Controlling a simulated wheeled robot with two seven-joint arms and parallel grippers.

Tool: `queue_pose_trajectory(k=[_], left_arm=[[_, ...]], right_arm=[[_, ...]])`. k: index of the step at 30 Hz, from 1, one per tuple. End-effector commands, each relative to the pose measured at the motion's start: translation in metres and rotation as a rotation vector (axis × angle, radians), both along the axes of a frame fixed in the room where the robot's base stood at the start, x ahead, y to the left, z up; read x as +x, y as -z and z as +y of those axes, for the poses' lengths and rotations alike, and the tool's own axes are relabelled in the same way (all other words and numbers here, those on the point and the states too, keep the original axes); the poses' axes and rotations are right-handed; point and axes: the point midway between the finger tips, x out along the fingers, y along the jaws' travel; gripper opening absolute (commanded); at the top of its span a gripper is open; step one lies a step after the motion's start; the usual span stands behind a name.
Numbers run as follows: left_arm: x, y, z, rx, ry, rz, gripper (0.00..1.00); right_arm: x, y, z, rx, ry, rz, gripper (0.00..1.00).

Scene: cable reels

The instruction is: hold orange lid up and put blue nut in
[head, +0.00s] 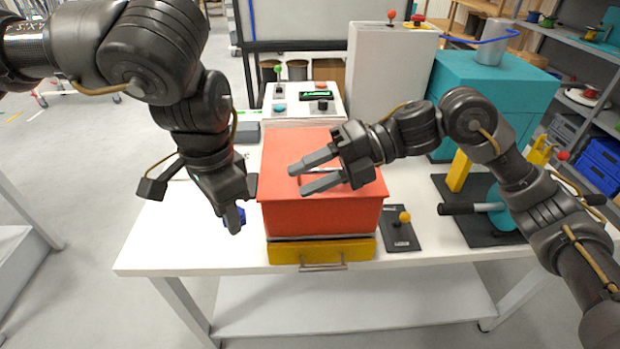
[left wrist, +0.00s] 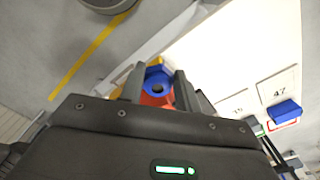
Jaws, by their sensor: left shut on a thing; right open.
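The orange lid (head: 290,150) lies shut on an orange box (head: 318,217) in the middle of the table. My right gripper (head: 296,180) is open above the lid, its fingers pointing left. A thin lid handle shows between those fingers; I cannot tell whether they touch it. My left gripper (head: 238,220) points down just left of the box, shut on the blue nut (head: 241,214). The left wrist view shows the nut (left wrist: 158,83) as a blue ring between the fingertips, with orange behind it. The fingers partly hide the nut.
A yellow drawer (head: 290,252) with a grey handle is under the box. A yellow-knobbed lever (head: 401,236) stands to its right. Another blue piece (left wrist: 285,110) lies beside a numbered card (left wrist: 277,86). A control panel (head: 303,100) stands behind the box. The table's front left is bare.

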Motion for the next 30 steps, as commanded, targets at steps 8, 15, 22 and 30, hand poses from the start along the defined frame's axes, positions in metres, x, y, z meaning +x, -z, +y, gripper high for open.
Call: queue_pose_trajectory(k=[8,15,22,30], left_arm=[[0.0,0.0,0.0,0.0,0.0,0.0,0.12],[0.0,0.0,0.0,0.0,0.0,0.0,0.12],[0.0,0.0,0.0,0.0,0.0,0.0,0.12],[0.0,0.0,0.0,0.0,0.0,0.0,0.12]], right_arm=[[-0.005,0.008,0.005,-0.014,-0.014,0.012,0.43],[-0.012,0.018,0.034,-0.012,-0.017,0.012,0.43],[-0.022,0.033,0.074,-0.012,-0.017,0.012,0.43],[-0.029,0.045,0.105,-0.013,-0.013,0.012,0.43]])
